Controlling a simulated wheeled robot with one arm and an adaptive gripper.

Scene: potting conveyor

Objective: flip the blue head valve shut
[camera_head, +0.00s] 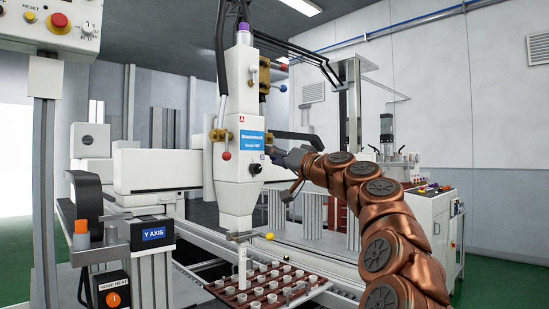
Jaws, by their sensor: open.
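The white dispensing head (243,120) hangs in the middle of the view above a tray of small cups. A brass valve block (264,78) sits on its upper right side, with a small blue knob (283,88) sticking out to the right. My gripper (272,153) is open, beside the right side of the head, below the blue knob and apart from it. My copper arm comes in from the lower right. The fingertips are small and dark here, and I cannot tell whether they touch the head.
A brown tray (214,289) with several white cups lies under the nozzle. A red knob (226,156) is on the head's left side. A control panel (50,28) and a Y AXIS box (153,236) stand at left. A white machine cabinet (432,222) stands behind my arm.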

